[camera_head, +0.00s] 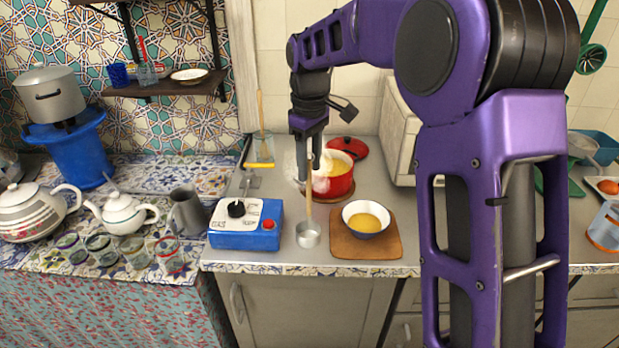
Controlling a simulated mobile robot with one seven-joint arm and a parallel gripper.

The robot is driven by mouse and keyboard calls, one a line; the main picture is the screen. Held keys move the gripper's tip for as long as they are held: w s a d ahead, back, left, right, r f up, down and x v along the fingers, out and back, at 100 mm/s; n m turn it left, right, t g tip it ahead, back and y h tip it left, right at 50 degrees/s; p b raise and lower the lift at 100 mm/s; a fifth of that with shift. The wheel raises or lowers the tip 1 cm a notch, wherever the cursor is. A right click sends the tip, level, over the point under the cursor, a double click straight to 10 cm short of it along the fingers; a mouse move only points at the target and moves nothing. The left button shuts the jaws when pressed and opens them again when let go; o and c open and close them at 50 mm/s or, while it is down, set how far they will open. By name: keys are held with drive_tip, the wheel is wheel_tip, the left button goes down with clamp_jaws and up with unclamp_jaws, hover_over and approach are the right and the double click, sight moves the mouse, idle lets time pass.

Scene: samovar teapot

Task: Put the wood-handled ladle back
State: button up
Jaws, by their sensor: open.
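The wood-handled ladle (308,234) has a small grey metal cup low at the counter's front, between the blue stove and the wooden board. Its thin wooden handle (309,205) rises almost upright. My gripper (307,178) points down near the handle's upper part, beside the red pot. The gripper is open. Its fingers are small and partly blurred by pale steam, so I cannot tell whether they touch the handle or whether the cup rests on the counter.
A red pot (337,180) of yellow food steams behind the handle, its red lid (349,147) behind it. A bowl (366,219) stands on a wooden board (388,246). A glass jar (262,148) holds a wooden stick.

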wheel_tip(320, 180, up, 7)
drive_tip(key=shift+f+p, duration=0.2)
drive_tip(key=shift+p, duration=0.25)
